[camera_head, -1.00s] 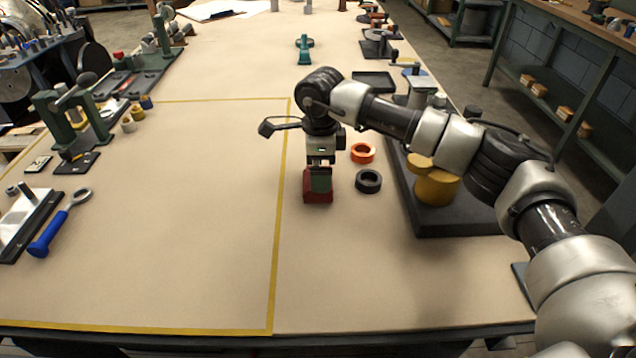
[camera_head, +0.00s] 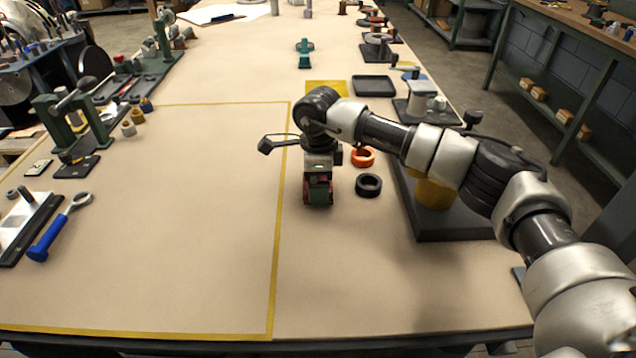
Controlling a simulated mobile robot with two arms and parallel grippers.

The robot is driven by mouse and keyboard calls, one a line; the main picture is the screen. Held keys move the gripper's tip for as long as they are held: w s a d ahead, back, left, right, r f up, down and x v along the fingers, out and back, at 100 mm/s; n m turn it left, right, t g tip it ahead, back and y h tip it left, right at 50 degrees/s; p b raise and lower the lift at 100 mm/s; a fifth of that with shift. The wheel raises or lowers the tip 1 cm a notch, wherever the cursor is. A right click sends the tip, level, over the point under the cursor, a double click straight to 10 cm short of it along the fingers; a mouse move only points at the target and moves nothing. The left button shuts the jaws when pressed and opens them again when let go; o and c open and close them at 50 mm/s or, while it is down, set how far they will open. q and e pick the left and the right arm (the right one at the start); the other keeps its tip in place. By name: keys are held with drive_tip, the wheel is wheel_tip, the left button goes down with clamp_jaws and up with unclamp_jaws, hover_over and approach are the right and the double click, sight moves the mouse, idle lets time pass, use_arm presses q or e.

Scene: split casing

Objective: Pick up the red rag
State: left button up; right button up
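The red rag (camera_head: 309,187) is on the beige bench top, just right of the yellow tape line, and is mostly covered by my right gripper. My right gripper (camera_head: 318,200) points down right at the rag, its fingertips low and overlapping it. Red shows around and between the greenish fingers. I cannot tell whether the fingers are apart or closed on the cloth. My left gripper is not in view.
An orange ring (camera_head: 362,157) and a black ring (camera_head: 368,185) lie close to the right of my gripper. A dark base plate (camera_head: 455,226) with a yellow cylinder (camera_head: 434,194) is farther right. A blue-handled wrench (camera_head: 50,235) lies left. The taped area (camera_head: 180,220) is clear.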

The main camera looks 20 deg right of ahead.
wheel_tip(320, 180, up, 3)
drive_tip(key=shift+r, duration=0.15)
drive_tip(key=s+a+r, duration=0.4)
drive_tip(key=a+r, duration=0.3)
drive_tip(key=a, duration=0.3)
drive_tip(key=shift+s+a, duration=0.3)
drive_tip(key=shift+s, duration=0.1)
